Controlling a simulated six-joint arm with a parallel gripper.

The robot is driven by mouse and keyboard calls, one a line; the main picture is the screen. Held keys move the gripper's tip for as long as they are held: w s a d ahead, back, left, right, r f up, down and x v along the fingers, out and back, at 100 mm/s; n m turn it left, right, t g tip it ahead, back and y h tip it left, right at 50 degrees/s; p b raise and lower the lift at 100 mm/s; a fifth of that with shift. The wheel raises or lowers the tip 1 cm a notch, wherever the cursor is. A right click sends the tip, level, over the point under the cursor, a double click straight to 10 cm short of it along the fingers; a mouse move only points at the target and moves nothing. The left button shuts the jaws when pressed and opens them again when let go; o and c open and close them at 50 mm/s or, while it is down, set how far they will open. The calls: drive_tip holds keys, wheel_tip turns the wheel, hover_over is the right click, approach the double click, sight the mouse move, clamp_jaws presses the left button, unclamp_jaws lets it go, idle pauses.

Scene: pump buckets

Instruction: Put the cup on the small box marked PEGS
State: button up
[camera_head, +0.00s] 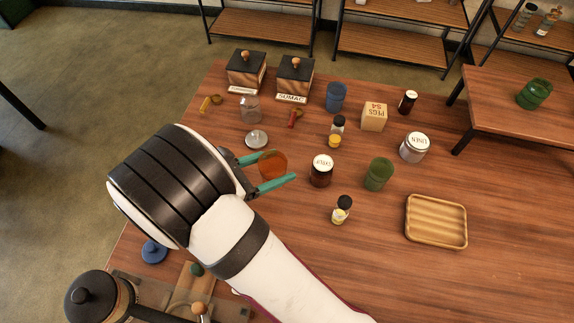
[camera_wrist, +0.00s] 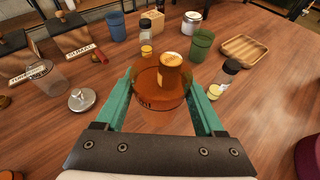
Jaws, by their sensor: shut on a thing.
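A clear amber cup (camera_head: 272,166) is held between the two teal fingers of my gripper (camera_head: 278,165). In the wrist view the cup (camera_wrist: 158,92) fills the space between the fingers, which press on its sides. I cannot tell whether its bottom touches the table. The small tan box marked PEGS (camera_head: 374,116) stands upright, beyond the cup and to the right. Its top looks bare. In the wrist view the box (camera_wrist: 157,19) is small at the far side, partly hidden behind a black-capped jar.
A brown jar with a white lid (camera_head: 321,171) stands just right of the cup. A yellow-and-black jar (camera_head: 337,125), a blue cup (camera_head: 336,97), a brown bottle (camera_head: 407,102) and a white-lidded jar (camera_head: 413,148) surround the box. A green cup (camera_head: 378,174) and wooden tray (camera_head: 436,222) stand nearer.

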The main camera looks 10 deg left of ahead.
drive_tip(key=shift+r, duration=0.35)
drive_tip(key=shift+w+d, duration=0.2)
drive_tip(key=shift+w, duration=0.15)
drive_tip(key=w+d+r+m+g+h, duration=0.2)
drive_tip(key=w+d+r, duration=0.1)
drive_tip(key=w+d, duration=1.05)
drive_tip(key=w+d+r+m+g+h, duration=0.1)
drive_tip(key=w+d+r, duration=0.1)
drive_tip(key=w+d, duration=0.5)
drive_tip(key=w+d+r+m, duration=0.1)
drive_tip(key=w+d+r, duration=0.2)
drive_tip(key=d, duration=0.8)
hover_over(378, 109)
wheel_tip(378, 109, down, 7)
drive_tip(key=shift+f, duration=2.1)
drive_tip(key=shift+f, duration=0.1)
